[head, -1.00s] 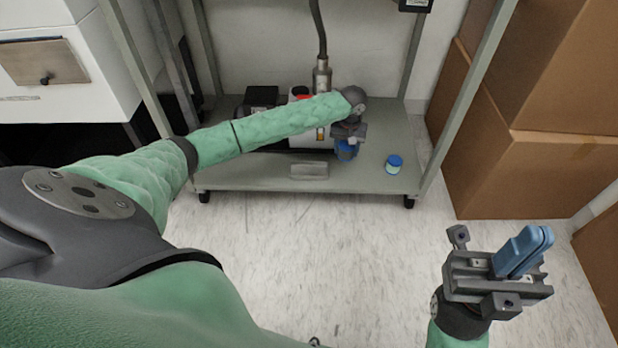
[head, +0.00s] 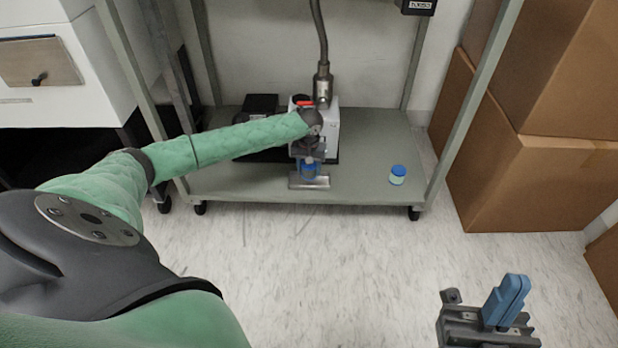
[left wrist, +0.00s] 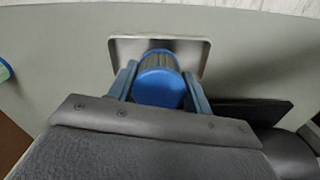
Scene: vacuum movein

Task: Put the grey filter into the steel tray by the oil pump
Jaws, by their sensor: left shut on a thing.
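My left gripper (head: 309,166) is shut on the grey filter, which has a blue cap (left wrist: 158,88) and a ribbed grey side. In the left wrist view the filter stands between the two blue fingers, and it overlaps the near part of the steel tray (left wrist: 193,54). In the head view the filter (head: 309,171) is over the tray (head: 322,183), in front of the oil pump (head: 329,132). I cannot tell whether its bottom touches the tray. My right gripper (head: 507,299) is off to the lower right, its blue fingers together and empty.
A blue-capped pale jar (head: 398,176) stands on the right of the grey shelf (head: 360,178). The frame posts (head: 470,100) flank the shelf. Cardboard boxes (head: 540,175) stand at right. The shelf between tray and jar is clear.

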